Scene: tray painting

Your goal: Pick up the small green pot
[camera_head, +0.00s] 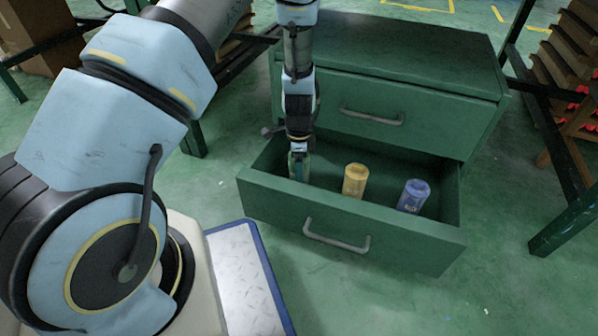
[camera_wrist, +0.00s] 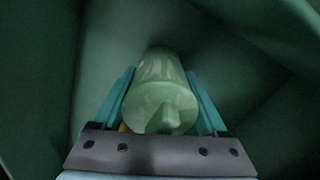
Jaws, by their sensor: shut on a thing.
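The small green pot (camera_wrist: 160,100) is between the two teal fingers of my gripper (camera_wrist: 161,92) in the wrist view. The fingers are shut on its sides. In the head view my gripper (camera_head: 299,164) points down into the left part of the open lower drawer (camera_head: 330,212). There the pot is mostly hidden by the fingers, and I cannot tell whether it touches the drawer floor.
A yellow pot (camera_head: 355,180) stands in the middle of the drawer and a blue pot (camera_head: 413,196) to its right. The green cabinet (camera_head: 420,60) rises behind, its upper drawer (camera_head: 400,105) shut. Dark-framed racks (camera_head: 570,130) stand at the right.

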